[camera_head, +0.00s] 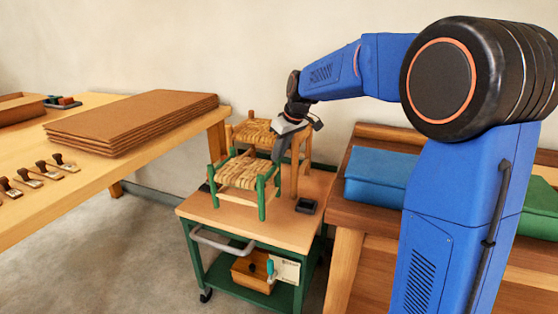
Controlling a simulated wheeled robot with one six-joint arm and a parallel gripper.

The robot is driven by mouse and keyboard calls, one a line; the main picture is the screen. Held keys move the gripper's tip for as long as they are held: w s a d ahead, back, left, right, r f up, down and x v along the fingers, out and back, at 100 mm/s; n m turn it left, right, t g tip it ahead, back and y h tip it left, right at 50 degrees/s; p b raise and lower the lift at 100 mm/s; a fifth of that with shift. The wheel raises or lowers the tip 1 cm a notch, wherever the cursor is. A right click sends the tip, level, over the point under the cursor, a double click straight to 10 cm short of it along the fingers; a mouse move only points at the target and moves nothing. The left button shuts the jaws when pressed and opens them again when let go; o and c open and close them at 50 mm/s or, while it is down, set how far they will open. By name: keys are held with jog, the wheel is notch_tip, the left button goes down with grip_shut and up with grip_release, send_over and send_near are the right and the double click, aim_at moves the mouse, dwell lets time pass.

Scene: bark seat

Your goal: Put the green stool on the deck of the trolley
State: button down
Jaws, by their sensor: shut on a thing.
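The green stool (240,173), with green legs and a woven straw seat, is upright over the left part of the trolley's wooden deck (285,232). I cannot tell whether its feet touch the deck. My gripper (279,154) is shut at the stool's back right corner, and its fingertips are partly hidden. The trolley has a green frame and a grey handle on its front left side. A plain wood stool (255,128) with a woven seat stands close behind the green one, partly covered by my gripper.
A small dark tray (306,206) lies on the deck to the right. A wooden box (254,271) sits on the lower shelf. A workbench (120,175) with stacked brown sheets (135,118) is at left. A wooden bench with a blue cushion (378,177) is close at right.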

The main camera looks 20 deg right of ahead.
notch_tip(320, 180, down, 3)
jog(key=shift+r, duration=0.15)
jog(key=c, duration=1.7)
grip_release()
jog(key=shift+o, duration=0.2)
jog(key=shift+r, duration=0.1)
jog(key=v, duration=1.2)
jog(key=shift+w, duration=0.1)
